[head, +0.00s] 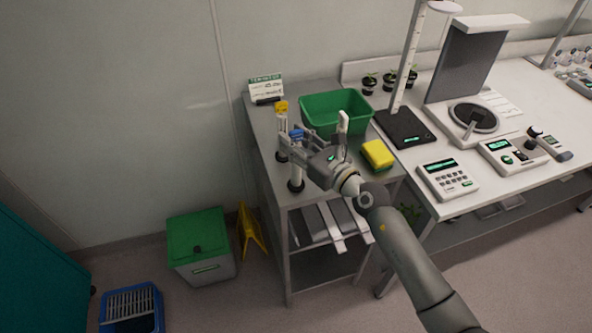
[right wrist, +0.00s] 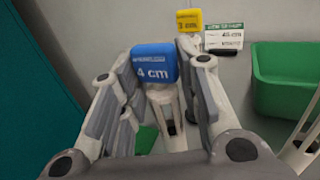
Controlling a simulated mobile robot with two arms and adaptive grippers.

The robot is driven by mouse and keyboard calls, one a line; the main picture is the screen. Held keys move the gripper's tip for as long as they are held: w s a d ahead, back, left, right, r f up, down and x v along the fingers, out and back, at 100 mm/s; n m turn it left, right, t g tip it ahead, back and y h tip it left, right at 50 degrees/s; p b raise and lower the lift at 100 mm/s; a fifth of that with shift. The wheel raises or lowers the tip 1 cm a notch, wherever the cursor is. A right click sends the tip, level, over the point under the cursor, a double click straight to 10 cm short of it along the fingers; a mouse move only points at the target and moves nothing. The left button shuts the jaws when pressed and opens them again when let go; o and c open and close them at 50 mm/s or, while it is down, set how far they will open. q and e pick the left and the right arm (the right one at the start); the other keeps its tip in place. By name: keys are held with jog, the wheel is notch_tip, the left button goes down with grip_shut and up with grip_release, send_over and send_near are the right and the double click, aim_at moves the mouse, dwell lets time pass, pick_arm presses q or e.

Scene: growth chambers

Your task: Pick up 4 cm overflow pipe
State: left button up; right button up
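The 4 cm overflow pipe, with a blue cap (head: 297,134) and a dark round base (head: 296,185), stands upright on the left part of the metal bench. In the right wrist view its blue "4 cm" cap (right wrist: 153,65) and pale stem show between the fingers. My right gripper (head: 287,146) is open, with one finger on each side of the pipe. Gaps show between the fingers and the stem. The gripper hides part of the stem in the head view. My left gripper is not in view.
A yellow-capped pipe (head: 281,108) stands just behind. A green tub (head: 335,105), a white pipe (head: 343,124) and a yellow sponge (head: 378,155) are to the right. A small sign (head: 266,88) stands at the back. A lidded green bin (head: 200,245) is on the floor.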

grip_shut()
jog(key=shift+r, duration=0.15)
